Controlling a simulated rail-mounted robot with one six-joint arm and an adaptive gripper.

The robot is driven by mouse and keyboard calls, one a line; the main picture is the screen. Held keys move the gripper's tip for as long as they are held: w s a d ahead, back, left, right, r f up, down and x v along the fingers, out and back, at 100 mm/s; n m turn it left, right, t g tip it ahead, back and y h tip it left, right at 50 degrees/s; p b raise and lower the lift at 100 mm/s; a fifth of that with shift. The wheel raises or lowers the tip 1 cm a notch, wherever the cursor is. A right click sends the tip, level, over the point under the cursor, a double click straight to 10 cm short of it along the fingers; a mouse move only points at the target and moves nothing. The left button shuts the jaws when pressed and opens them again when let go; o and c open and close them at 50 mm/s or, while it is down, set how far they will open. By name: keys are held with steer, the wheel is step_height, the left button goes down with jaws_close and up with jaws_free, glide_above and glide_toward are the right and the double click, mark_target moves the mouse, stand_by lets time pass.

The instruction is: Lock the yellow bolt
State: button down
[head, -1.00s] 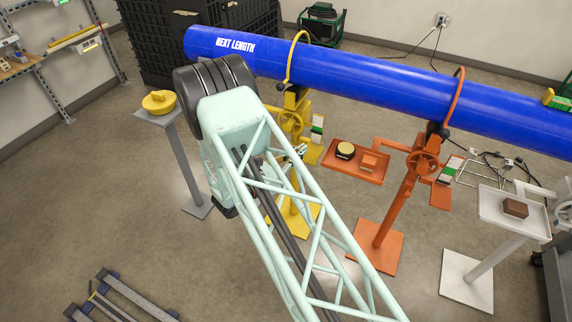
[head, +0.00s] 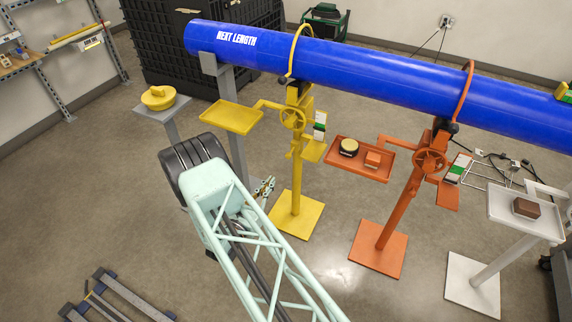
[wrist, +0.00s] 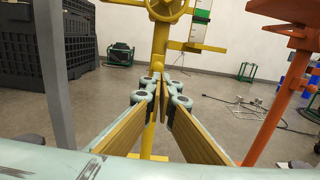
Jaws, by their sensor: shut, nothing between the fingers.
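The yellow stand (head: 297,170) carries a handwheel (head: 292,117) and a thin yellow hoop (head: 300,48) over the blue pipe (head: 380,78). I cannot tell which small part at its head is the yellow bolt. In the wrist view the handwheel (wrist: 166,7) is at the top centre, with a small rounded yellow part (wrist: 157,66) on the post below it. My gripper (head: 267,186) is left of the yellow post, well below the handwheel. In the wrist view my gripper (wrist: 163,84) is shut and empty, its fingertips in front of the post.
A yellow tray (head: 231,117) juts left of the yellow stand, near a grey post (head: 238,150). A pedestal with a yellow lidded object (head: 158,97) stands further left. The orange stand (head: 402,205) and its tray are right. Floor between the stands is clear.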

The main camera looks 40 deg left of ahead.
mark_target(288, 157)
steer(key=shift+s+a+f, duration=0.15)
steer(key=shift+s+f, duration=0.05)
steer(key=shift+f, duration=0.1)
steer(key=shift+w, duration=0.2)
steer(key=shift+b+x, duration=1.55)
steer(key=shift+x, duration=5.25)
